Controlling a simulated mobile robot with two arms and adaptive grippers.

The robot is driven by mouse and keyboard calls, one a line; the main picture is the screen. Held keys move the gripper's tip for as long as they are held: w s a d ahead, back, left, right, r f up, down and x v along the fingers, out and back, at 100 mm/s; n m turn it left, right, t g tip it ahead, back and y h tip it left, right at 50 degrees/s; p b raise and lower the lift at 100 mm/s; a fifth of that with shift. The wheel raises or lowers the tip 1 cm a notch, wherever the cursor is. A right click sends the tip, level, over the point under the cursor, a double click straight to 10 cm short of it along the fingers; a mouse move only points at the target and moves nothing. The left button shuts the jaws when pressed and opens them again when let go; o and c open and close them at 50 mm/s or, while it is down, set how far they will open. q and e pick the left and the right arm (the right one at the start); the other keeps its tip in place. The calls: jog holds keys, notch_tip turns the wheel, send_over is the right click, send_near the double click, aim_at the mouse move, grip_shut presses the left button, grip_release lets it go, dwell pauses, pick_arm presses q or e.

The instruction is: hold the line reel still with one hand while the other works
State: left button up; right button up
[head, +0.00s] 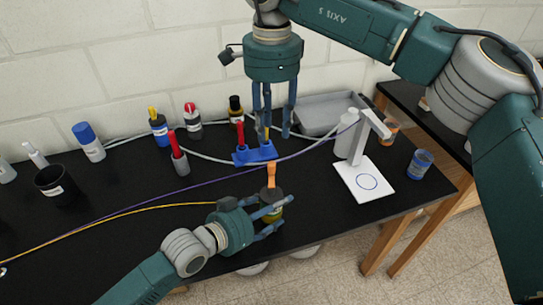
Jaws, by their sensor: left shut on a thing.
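My right gripper (275,133) points down over a blue holder (257,154) at the back. Its fingers are spread apart.
A yellow line (130,211) and a purple line (200,181) cross the black bench. Several bottles (158,128) stand at the back. A grey tray (318,122), a white stand (362,182) and a blue jar (420,162) are at the right. A black cup (54,184) is at the left.

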aim_at(272, 164)
dwell(0.6)
notch_tip(272, 164, down, 12)
jog(key=m, duration=1.8)
jog(key=shift+f, duration=0.1)
jog(key=shift+s, duration=0.1)
grip_shut()
